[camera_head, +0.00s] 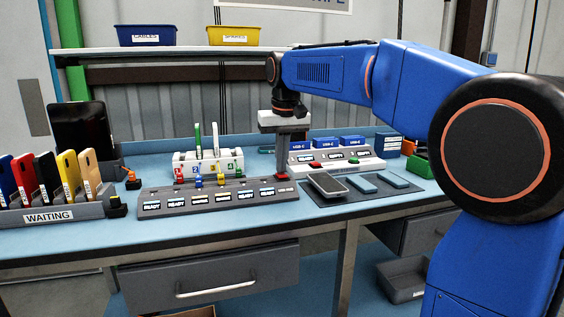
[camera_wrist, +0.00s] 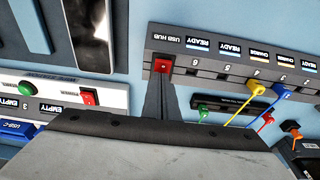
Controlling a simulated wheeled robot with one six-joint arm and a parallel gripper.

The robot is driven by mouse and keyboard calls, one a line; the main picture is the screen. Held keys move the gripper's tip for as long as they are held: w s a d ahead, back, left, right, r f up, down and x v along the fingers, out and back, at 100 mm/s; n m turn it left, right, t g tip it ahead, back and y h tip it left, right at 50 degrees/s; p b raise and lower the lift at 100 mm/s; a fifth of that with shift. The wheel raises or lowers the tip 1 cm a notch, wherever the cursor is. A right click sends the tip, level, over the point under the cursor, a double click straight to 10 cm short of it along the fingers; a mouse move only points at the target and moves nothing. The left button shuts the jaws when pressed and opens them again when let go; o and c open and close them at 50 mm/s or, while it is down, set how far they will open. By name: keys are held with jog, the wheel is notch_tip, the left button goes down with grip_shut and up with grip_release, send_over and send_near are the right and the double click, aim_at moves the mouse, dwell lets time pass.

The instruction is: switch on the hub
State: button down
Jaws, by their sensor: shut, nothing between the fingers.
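The grey USB hub (camera_head: 160,199) lies along the front of the bench, with a row of ports and small READY and CHARGE displays. It also shows in the wrist view (camera_wrist: 200,66). Its red switch (camera_wrist: 162,64) sits at the end labelled USB HUB; in the head view the switch (camera_head: 282,177) is at the hub's right end. My gripper (camera_head: 284,168) points down with its fingers together, empty. In the wrist view its fingertips (camera_wrist: 160,80) are right by the switch, partly covering it. I cannot tell whether they touch it or whether it is on.
Coloured cables plug into the hub. A white numbered rack (camera_head: 205,162) stands behind it. A white box with red and green buttons (camera_head: 335,160) is to the right, behind a dark mat (camera_head: 345,196) with a phone. The WAITING rack (camera_head: 48,214) holds several phones at left.

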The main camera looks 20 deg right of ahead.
jog(key=shift+f, duration=0.55)
jog(key=shift+s, duration=0.7)
notch_tip(320, 180, up, 15)
jog(key=s, duration=0.2)
jog(key=shift+s+f, duration=0.15)
jog(key=shift+f, duration=0.05)
